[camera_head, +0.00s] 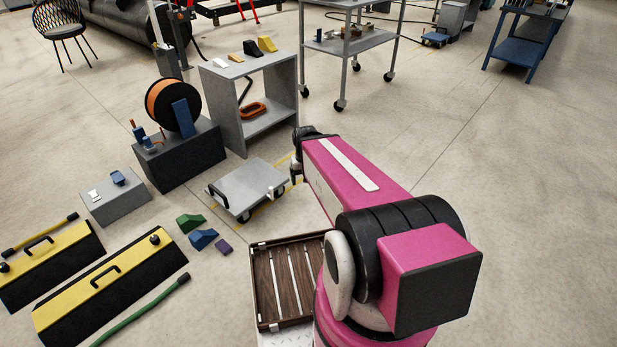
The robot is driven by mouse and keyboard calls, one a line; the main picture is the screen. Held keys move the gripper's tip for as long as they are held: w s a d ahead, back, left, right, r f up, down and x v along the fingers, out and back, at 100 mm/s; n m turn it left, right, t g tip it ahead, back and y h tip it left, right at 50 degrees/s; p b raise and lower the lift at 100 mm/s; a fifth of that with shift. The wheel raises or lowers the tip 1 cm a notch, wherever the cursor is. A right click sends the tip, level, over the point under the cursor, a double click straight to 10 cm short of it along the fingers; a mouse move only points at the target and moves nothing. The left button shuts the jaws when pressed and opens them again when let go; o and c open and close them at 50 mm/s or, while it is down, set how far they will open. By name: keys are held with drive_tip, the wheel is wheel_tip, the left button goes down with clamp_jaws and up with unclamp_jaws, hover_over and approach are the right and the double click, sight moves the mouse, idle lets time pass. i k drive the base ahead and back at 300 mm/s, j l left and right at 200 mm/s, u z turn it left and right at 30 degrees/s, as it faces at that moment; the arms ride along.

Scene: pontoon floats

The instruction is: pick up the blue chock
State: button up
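The blue chock (202,239) is a small wedge lying on the concrete floor left of the middle. A green chock (190,223) lies just behind it and a small purple block (223,247) just to its right front. My pink arm reaches away from me, and my gripper (296,168) is at its far end, beside the low grey cart. It is well to the right of the blue chock and farther back, apart from it. The arm's end is dark and small here, so its fingers cannot be made out.
The low grey cart (243,187) stands behind the chocks. Yellow-and-black cases (110,285) and a green hose (145,312) lie at left front. A grey box (115,204), a dark reel stand (182,158) and a grey shelf unit (270,128) stand behind. The right floor is open.

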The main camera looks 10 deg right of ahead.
sight(199, 239)
drive_tip(key=k+j, duration=0.1)
drive_tip(key=j, duration=0.25)
drive_tip(key=k+j, duration=0.1)
drive_tip(key=j, duration=0.3)
drive_tip(key=k+j, duration=0.1)
drive_tip(key=j, duration=0.25)
drive_tip(key=k+j, duration=0.1)
drive_tip(key=j, duration=0.3)
